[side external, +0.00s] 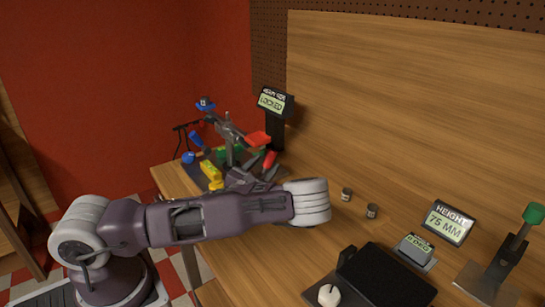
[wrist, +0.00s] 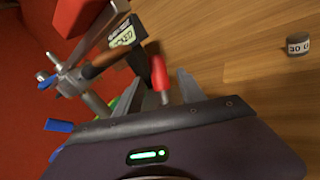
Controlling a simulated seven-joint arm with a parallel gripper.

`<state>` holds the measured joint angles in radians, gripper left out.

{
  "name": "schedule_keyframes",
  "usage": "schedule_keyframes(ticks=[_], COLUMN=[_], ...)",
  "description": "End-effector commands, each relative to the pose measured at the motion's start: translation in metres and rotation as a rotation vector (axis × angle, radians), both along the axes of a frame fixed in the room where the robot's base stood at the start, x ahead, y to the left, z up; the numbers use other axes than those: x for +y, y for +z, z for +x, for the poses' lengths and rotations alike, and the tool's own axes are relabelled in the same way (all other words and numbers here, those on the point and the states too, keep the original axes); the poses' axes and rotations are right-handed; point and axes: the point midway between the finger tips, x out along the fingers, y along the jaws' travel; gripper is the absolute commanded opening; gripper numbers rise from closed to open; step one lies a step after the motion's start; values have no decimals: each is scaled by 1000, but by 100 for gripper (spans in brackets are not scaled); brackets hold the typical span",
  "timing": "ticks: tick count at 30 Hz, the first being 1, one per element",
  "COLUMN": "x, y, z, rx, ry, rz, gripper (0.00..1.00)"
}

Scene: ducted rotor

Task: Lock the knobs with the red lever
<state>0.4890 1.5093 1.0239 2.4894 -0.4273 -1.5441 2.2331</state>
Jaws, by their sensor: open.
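The red lever (side external: 269,160) is a short red handle on the ducted-rotor rig at the far end of the bench. In the wrist view the red lever (wrist: 158,72) stands between my two fingers, with its pale shaft running down toward the palm. My gripper (side external: 262,172) is open around it; I cannot tell whether either finger touches it. Blue knobs (side external: 188,157), a yellow part (side external: 210,172) and green parts sit on the rig. A display (side external: 272,101) behind appears to read LOCKED.
A red block (side external: 257,138) on the rig's arm is close above my gripper. Two small cans (side external: 346,194) stand to the right. A height display (side external: 449,222) reads 75 MM, near a green-knobbed stand (side external: 510,250).

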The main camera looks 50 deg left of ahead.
Motion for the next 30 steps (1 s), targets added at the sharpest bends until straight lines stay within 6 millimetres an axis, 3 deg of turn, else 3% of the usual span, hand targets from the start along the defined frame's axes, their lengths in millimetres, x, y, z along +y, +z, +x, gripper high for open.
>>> schedule_keyframes(ticks=[9,18,19,26,30], x=[28,32,32,32,32], y=[0,0,0,0,0], z=[48,54,54,54,54], rx=[-4,-2,-2,-3,-2], ry=[3,5,5,5,4], rz=[-8,-9,-9,-10,-10], gripper=[47,47,45,0,0])
